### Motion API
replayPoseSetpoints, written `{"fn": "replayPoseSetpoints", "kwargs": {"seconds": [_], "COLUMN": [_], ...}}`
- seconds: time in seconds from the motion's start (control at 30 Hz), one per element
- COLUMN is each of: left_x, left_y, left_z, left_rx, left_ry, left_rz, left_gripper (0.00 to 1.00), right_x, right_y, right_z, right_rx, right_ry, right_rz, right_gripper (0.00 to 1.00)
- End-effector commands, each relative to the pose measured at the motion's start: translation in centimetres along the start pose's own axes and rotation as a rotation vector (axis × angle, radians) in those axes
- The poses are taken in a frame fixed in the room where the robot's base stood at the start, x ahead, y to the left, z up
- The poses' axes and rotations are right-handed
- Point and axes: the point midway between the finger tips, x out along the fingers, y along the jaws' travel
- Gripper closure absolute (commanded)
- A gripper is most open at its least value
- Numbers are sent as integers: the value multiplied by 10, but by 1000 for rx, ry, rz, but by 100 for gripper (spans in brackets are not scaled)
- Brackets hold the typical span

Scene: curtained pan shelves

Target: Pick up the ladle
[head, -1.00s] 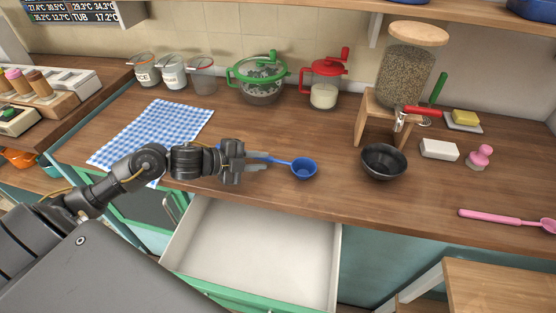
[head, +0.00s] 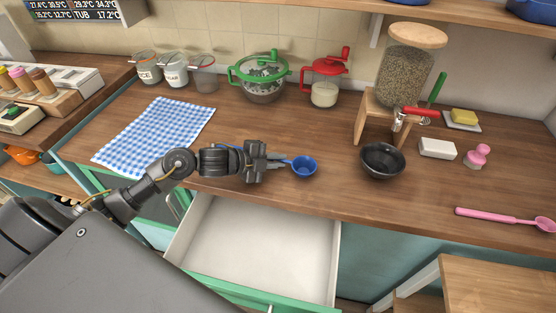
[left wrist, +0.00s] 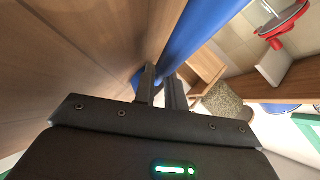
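The blue ladle (head: 305,167) lies on the wooden counter, its bowl at the right and its handle running left behind my left gripper. My left gripper (head: 284,163) is low over the counter, at the handle, with its fingertips just left of the bowl. In the left wrist view the blue handle (left wrist: 190,32) crosses close beyond the two fingers (left wrist: 161,88), and a narrow gap shows between them. Whether the fingers grip the handle cannot be told. My right gripper is in no view.
A black bowl (head: 382,162) stands right of the ladle, and a pink spoon (head: 490,216) lies farther right. A blue checked cloth (head: 155,135) lies at the left. An open drawer (head: 255,250) juts out below the counter's front edge. Lidded pots stand behind.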

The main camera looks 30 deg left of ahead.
Motion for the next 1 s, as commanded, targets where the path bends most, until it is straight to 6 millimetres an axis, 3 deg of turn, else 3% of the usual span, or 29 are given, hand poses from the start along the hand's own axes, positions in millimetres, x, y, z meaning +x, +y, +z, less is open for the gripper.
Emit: {"fn": "replayPoseSetpoints", "kwargs": {"seconds": [0.1,0.47,0.73,1.0], "left_x": [0,-1,-11,-72], "left_y": [0,-1,-24,-50], "left_z": [0,0,-10,-64], "left_rx": [0,1,9,13], "left_ry": [0,0,1,1], "left_rz": [0,0,-4,-1], "left_gripper": [100,100,100,100], "right_x": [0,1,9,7], "right_y": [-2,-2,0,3], "right_z": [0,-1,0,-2], "right_rx": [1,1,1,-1], "right_ry": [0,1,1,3], "right_rz": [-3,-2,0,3], "right_gripper": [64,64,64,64]}}
